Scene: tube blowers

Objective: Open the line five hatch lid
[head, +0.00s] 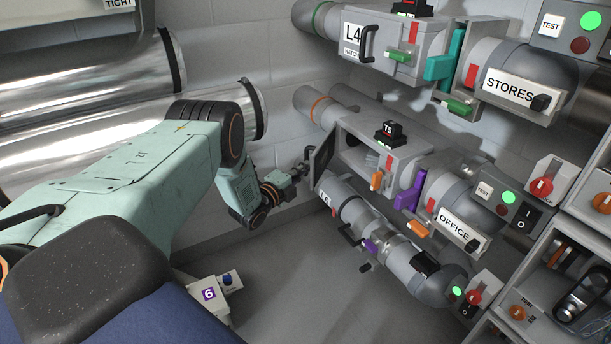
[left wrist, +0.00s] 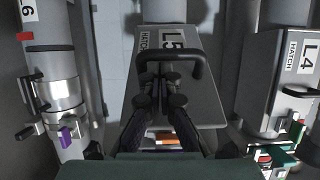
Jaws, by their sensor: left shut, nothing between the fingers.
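In the head view the line five hatch box (head: 352,158), with a black T5 block on top, has its front uncovered. Its lid (head: 322,152) stands swung out at the box's left side, seen nearly edge-on. The left wrist view shows the lid's face (left wrist: 205,105), marked HATCH L5, with a black bar handle (left wrist: 172,58). My left gripper (head: 303,168) is at the lid's handle side. In the left wrist view its fingers (left wrist: 162,90) are shut just at the handle, holding nothing. An orange latch lever (head: 376,181) sits at the box's front edge. My right gripper is out of view.
The L4 hatch box (head: 430,45) above has its lid shut. The L6 pipe (head: 350,205) runs below, with a purple lever. The OFFICE pipe (head: 450,215) and STORES pipe (head: 510,75) lie right. Floor (head: 310,290) is clear below.

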